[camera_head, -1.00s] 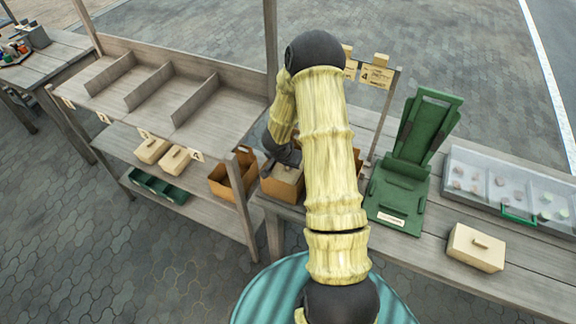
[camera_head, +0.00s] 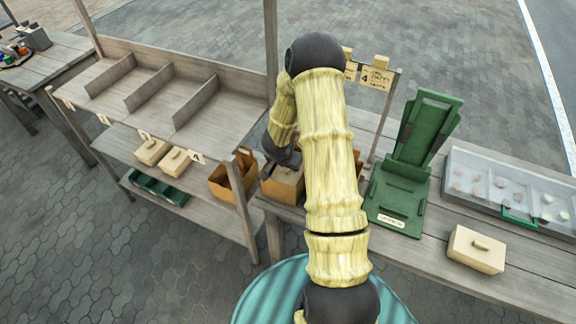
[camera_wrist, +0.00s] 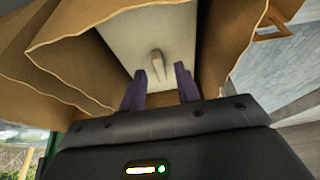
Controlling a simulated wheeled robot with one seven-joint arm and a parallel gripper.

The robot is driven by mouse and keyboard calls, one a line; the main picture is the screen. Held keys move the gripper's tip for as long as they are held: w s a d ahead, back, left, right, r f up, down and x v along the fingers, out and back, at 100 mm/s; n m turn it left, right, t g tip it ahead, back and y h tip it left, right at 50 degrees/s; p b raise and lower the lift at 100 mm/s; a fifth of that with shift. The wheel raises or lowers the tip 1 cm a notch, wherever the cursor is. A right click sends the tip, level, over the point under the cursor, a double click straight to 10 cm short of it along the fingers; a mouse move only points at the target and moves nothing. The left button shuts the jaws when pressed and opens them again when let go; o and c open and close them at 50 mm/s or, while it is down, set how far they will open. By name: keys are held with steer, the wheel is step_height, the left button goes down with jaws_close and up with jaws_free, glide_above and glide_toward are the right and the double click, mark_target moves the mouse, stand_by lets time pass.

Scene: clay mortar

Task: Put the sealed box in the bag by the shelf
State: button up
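A pale box with a small lid handle (camera_wrist: 157,64) sits inside a brown paper bag with wavy edges (camera_wrist: 70,60) in the wrist view. My gripper (camera_wrist: 161,84) has its two purple fingers apart, with the handle between and just beyond them; neither finger visibly grips it. In the head view my gripper (camera_head: 283,156) is over a brown bag (camera_head: 283,190) on the table beside the shelf, and my arm hides part of it. Another brown bag (camera_head: 222,186) stands on the lower shelf at its right end. Another pale box (camera_head: 476,251) lies on the table at right.
The wooden shelf (camera_head: 205,128) with dividers stands left; two pale boxes (camera_head: 152,152) and a green tray (camera_head: 158,187) are below. A green folding stand (camera_head: 398,190) and a clear-lidded case (camera_head: 510,185) occupy the table. A sign (camera_head: 376,77) stands behind.

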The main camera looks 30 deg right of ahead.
steer(key=p+v, duration=0.2)
steer(key=v, duration=0.9)
steer(key=shift+r+p, duration=0.25)
steer(key=shift+p, duration=0.15)
steer(key=shift+a, duration=0.1)
steer(key=s+a+r+n+t+y, duration=0.2)
steer(key=s+a+r+n+y, duration=0.15)
steer(key=a+r+n, duration=0.45)
steer(key=s+a+r+n+g, duration=0.1)
steer(key=s+a+r, duration=0.1)
steer(key=s, duration=0.4)
steer(key=s+a+r+n+g, duration=0.1)
steer(key=s+r, duration=0.3)
steer(key=s, duration=0.2)
steer(key=shift+s+a+r, duration=0.25)
steer(key=shift+s+a, duration=0.05)
steer(key=shift+a, duration=0.05)
